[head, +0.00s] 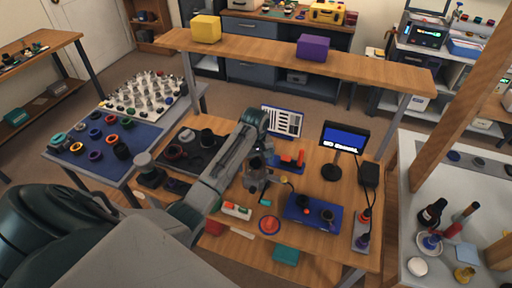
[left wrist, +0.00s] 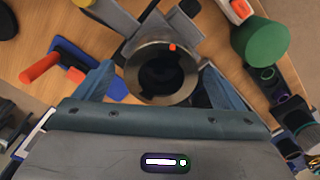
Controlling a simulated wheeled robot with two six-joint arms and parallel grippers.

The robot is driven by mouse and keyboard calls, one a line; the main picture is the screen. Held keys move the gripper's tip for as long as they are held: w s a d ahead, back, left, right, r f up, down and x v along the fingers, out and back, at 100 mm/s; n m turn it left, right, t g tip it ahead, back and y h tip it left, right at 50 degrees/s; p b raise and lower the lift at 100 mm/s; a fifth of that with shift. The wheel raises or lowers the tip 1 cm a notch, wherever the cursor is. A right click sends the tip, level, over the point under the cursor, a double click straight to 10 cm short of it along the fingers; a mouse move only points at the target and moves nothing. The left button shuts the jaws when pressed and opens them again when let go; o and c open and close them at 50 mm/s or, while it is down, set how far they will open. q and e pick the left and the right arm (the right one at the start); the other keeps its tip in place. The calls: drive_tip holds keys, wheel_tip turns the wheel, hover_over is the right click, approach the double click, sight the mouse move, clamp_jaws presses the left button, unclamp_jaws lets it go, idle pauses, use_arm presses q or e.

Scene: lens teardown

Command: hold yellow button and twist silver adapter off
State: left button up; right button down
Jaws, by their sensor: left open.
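My left gripper (head: 258,180) reaches over the middle of the wooden bench in the head view. In the left wrist view its two blue-grey fingers (left wrist: 160,80) are open, one on each side of a silver ring (left wrist: 133,72) that looks like the adapter. The ring has a dark round opening and a small orange mark on its rim. I cannot tell whether the fingers touch it. In the head view the gripper mostly hides that spot. A small yellowish knob (head: 284,181) stands just right of the gripper; I cannot tell whether it is the yellow button. My right gripper is not seen.
A red-handled tool on a blue base (head: 292,160) stands close behind the gripper; its handle (left wrist: 40,67) shows in the left wrist view. A blue tray (head: 306,210) and a small monitor (head: 345,138) are to the right.

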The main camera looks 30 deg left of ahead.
sight(256, 165)
use_arm(q)
drive_tip(key=shift+s+d+f, duration=0.15)
drive_tip(key=shift+f, duration=0.4)
drive_tip(key=c, duration=1.1)
drive_tip(key=shift+n, duration=1.3)
drive_tip(key=shift+n, duration=0.5)
drive_tip(key=shift+r, duration=1.2)
drive_tip(key=shift+r, duration=2.35)
